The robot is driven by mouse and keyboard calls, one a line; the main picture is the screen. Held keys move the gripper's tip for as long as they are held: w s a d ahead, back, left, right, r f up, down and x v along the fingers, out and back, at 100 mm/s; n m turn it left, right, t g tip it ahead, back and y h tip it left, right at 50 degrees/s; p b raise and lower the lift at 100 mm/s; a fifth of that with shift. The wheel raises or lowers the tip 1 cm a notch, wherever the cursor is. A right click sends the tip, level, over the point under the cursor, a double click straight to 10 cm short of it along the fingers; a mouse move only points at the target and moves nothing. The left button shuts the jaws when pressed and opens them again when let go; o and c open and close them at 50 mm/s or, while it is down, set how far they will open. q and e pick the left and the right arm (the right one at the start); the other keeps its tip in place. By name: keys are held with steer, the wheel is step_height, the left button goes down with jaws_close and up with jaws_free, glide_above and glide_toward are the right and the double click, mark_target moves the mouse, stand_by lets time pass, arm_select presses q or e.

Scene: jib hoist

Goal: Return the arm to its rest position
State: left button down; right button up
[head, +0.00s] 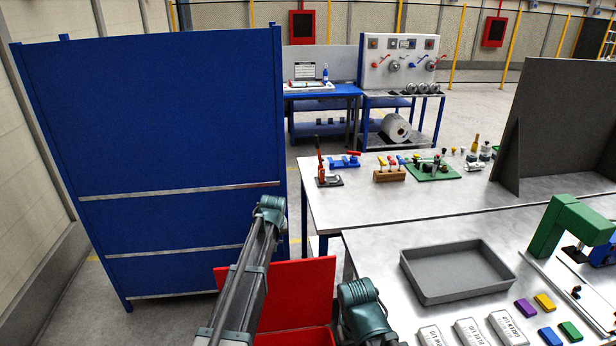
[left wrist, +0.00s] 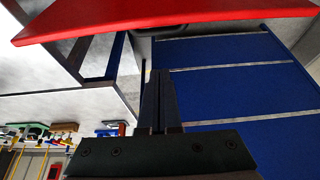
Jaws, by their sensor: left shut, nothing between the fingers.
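My left gripper (left wrist: 160,100) shows in the left wrist view with its two dark fingers together and nothing between them. It points toward the blue panelled cabinet (left wrist: 240,85), apart from it as far as I can tell. In the head view, the links of my arm rise from the bottom middle, in front of the red panel (head: 300,285); the fingers do not show there. The red panel also shows across the top of the left wrist view (left wrist: 170,22). My right gripper is in neither view. No jib hoist can be clearly made out.
The tall blue cabinet (head: 160,150) stands at the left. At the right, the near bench holds a grey tray (head: 458,296), a green bracket-like device (head: 570,225), and several coloured blocks. The farther bench (head: 335,212) has small tools and a dark upright panel (head: 560,125).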

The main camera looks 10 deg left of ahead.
arm_select(q)
steer(key=s+d+f+m+g, duration=0.1)
steer(key=s+d, duration=0.4)
steer(key=s, duration=0.7)
steer(key=s+d+f+m+g+b, duration=0.1)
steer(key=s+d, duration=0.4)
steer(key=s, duration=0.7)
steer(key=s+d+f+m+g+b, duration=0.1)
steer(key=s+d+m, duration=0.4)
steer(key=s, duration=0.7)
steer(key=shift+d+f+g, duration=0.15)
steer(key=shift+f+g, duration=0.4)
steer(key=shift+g, duration=0.35)
